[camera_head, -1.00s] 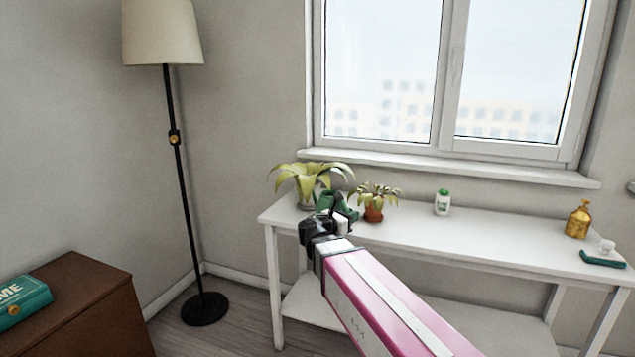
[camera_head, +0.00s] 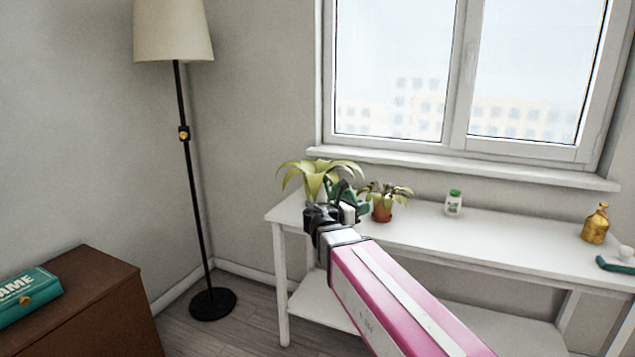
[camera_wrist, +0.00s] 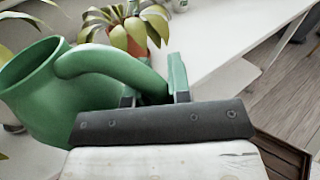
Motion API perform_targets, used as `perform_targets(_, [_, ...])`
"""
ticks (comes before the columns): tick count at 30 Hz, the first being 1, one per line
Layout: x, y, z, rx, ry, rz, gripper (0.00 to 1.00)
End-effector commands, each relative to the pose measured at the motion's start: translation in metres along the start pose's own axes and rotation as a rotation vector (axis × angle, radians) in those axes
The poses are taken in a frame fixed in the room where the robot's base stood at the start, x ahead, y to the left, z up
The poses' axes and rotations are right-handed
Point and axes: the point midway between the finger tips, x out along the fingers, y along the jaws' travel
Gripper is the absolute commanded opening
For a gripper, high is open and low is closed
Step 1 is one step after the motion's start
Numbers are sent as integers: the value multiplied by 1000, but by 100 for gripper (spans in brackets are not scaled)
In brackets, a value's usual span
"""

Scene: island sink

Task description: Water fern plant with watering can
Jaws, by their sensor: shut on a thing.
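My gripper (camera_wrist: 155,98) is shut on the handle of the green watering can (camera_wrist: 45,95), which fills the left of the wrist view. In the head view the can (camera_head: 358,196) shows behind my gripper (camera_head: 338,207), near the left end of the white table, partly hidden. A large pale-green leafy plant (camera_head: 320,175) stands at the table's left end, its pot mostly hidden. A smaller plant in a terracotta pot (camera_head: 382,211) stands to its right; this pot (camera_wrist: 130,36) also shows at the top of the wrist view. I cannot tell which plant is the fern.
The white table (camera_head: 480,238) also holds a white bottle with a green cap (camera_head: 453,203), a gold bottle (camera_head: 595,225) and a green brush-like thing (camera_head: 615,264). A floor lamp (camera_head: 190,160) and a brown cabinet (camera_head: 95,300) stand left. The table's middle is clear.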

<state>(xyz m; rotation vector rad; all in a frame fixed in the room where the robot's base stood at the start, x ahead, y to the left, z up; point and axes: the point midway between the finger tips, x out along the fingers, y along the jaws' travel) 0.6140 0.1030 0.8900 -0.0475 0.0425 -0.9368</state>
Motion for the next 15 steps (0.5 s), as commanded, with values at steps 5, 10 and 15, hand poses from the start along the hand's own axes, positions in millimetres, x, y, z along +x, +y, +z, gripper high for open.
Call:
perform_targets(5, [2, 10, 33, -96, 19, -1, 0])
perform_targets(10, [3, 17, 53, -170, 33, -1, 0])
perform_targets(15, [4, 22, 66, -218, 43, -2, 0])
